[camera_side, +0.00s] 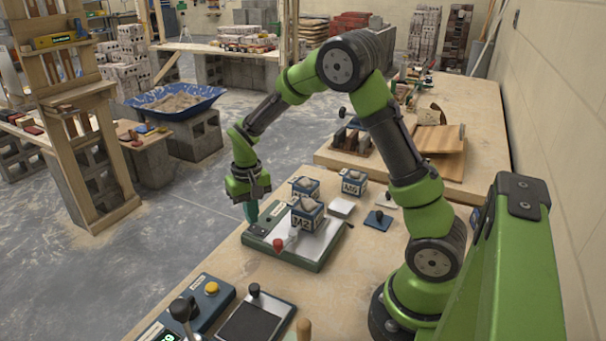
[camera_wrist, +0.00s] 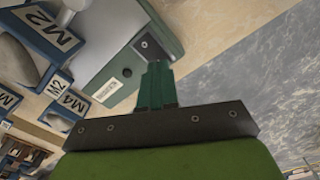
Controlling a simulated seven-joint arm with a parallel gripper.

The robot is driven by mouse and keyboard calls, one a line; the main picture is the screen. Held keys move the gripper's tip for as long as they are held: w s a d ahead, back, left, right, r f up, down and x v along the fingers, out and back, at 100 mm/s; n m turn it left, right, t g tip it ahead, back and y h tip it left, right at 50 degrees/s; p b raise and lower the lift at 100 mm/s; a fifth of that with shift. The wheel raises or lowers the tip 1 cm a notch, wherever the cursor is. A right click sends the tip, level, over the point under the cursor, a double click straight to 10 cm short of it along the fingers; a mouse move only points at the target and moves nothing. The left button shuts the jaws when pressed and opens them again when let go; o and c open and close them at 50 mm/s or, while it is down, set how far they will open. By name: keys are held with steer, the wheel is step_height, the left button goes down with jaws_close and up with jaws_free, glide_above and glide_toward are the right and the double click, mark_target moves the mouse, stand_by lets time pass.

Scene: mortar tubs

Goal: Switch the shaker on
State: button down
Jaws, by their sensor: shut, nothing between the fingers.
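The shaker (camera_side: 320,256) is a green-based box with a grey top plate on the bench. A blue-and-white tub marked M2 (camera_side: 306,217) with a pale lump in it stands on the plate. A red-tipped knob (camera_side: 278,245) sits at the shaker's near side. My gripper (camera_side: 251,212) points down at the shaker's left end, its teal fingers together and empty. In the wrist view the fingertips (camera_wrist: 157,66) are just beside a small black switch panel (camera_wrist: 147,44) on the shaker's green edge. I cannot tell whether they touch it or how the switch is set.
More tubs stand behind the shaker (camera_side: 354,183). A dark blue plate with a knob (camera_side: 378,220) lies to its right. A blue box with a yellow button (camera_side: 211,288) and a dark plate with a knob (camera_side: 250,322) are nearer. The bench's left edge is close to my gripper.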

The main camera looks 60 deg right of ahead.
mark_target(253, 227)
steer(key=shift+f, duration=0.9)
stand_by(0.3)
steer(key=shift+r, duration=3.5)
steer(key=s+a+r+n+t+y, duration=0.1)
steer(key=s+a+r+t, duration=0.2)
steer(key=s+a+r, duration=0.2)
steer(key=s+a+r+n+t+y, duration=0.1)
steer(key=s+a+r+t, duration=0.3)
steer(key=s+r, duration=0.4)
steer(key=s, duration=0.4)
steer(key=shift+s+a+r, duration=0.15)
steer(key=shift+s+a, duration=0.1)
steer(key=shift+a, duration=0.15)
